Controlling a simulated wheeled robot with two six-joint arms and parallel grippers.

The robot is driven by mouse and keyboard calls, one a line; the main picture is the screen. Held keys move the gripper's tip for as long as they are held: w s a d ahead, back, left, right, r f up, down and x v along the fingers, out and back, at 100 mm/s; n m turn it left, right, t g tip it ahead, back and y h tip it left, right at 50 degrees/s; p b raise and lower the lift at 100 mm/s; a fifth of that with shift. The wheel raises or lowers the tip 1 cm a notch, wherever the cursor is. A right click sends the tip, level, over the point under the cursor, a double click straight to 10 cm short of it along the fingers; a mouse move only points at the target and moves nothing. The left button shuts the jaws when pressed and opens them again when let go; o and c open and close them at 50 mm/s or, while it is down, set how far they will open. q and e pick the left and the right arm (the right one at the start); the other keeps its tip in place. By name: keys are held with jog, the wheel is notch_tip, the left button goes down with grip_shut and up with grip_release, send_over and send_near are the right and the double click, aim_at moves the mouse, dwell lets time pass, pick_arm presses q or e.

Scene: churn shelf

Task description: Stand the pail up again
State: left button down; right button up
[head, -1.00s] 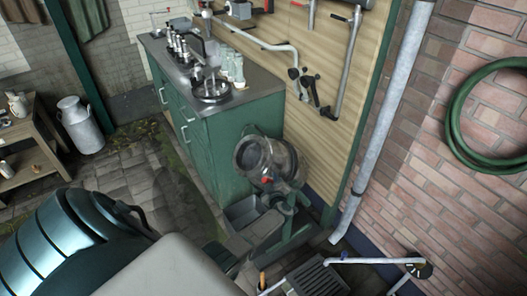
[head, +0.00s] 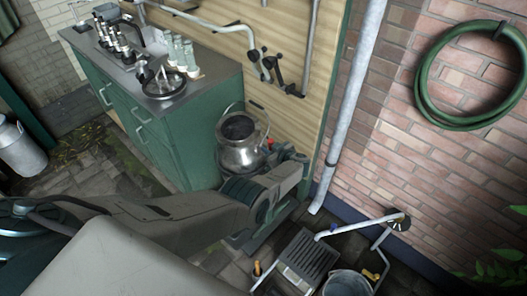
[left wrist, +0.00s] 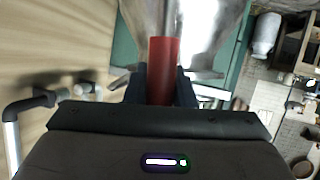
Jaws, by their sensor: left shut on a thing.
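The metal pail (head: 240,158) is in the head view, beside the green cabinet. It looks close to upright, with its open mouth up and its bail handle raised above the rim. A red grip (head: 270,142) shows at its right side. My left gripper (head: 276,151) is at that side, partly hidden by its own arm. In the left wrist view the gripper (left wrist: 162,86) is shut on the red grip (left wrist: 163,60), with the shiny pail (left wrist: 205,35) just beyond. The pail's lower support is mostly hidden behind my arm. My right gripper is not in view.
The green cabinet (head: 208,115) with bottles and metal fittings stands to the left. A wooden tool panel (head: 225,42) and a drainpipe (head: 350,105) are behind. A milk can (head: 20,150) is far left.

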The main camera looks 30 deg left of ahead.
pick_arm(q)
jog(key=shift+w+d+m+g+b, duration=0.15)
jog(key=shift+w+m+g+b, duration=0.1)
jog(key=shift+w+b, duration=0.25)
jog(key=shift+w+d+m+g+b, duration=0.15)
jog(key=shift+w+m+b, duration=0.15)
jog(key=shift+w, duration=0.25)
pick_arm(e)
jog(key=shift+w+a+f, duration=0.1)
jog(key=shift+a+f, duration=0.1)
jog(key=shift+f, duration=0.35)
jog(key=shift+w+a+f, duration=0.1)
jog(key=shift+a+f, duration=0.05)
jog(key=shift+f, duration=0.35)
pick_arm(q)
jog(key=shift+r, duration=0.1)
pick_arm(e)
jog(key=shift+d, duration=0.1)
pick_arm(q)
jog(key=c, duration=1.3)
grip_release()
jog(key=shift+w, duration=0.1)
jog(key=shift+o, duration=0.3)
jog(key=shift+w, duration=0.1)
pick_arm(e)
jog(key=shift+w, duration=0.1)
